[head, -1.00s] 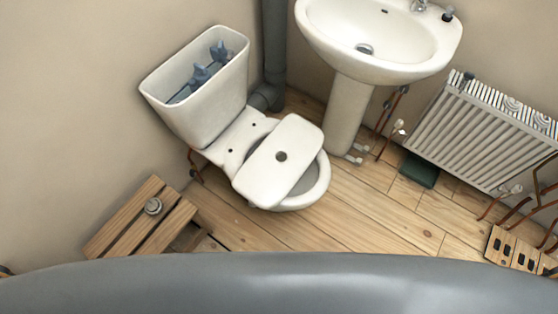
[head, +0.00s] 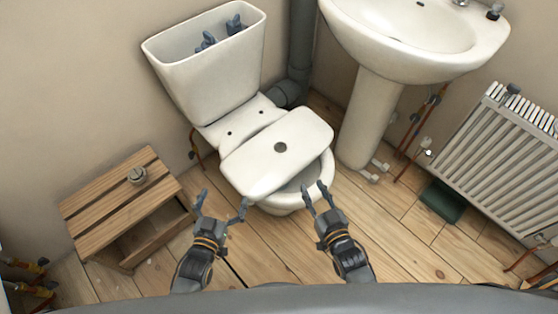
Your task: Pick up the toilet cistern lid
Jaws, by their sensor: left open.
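The toilet cistern lid (head: 285,140) is a white, rounded slab with a dark round hole in its middle. It lies across the toilet bowl (head: 320,180), in front of the cistern. The cistern (head: 215,75) is open at the top, with blue-grey fittings showing inside. My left gripper (head: 222,198) is open and empty, just short of the lid's near left end. My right gripper (head: 317,196) is open and empty, in front of the bowl's near rim, to the right of the left one. Neither gripper appears to touch the lid.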

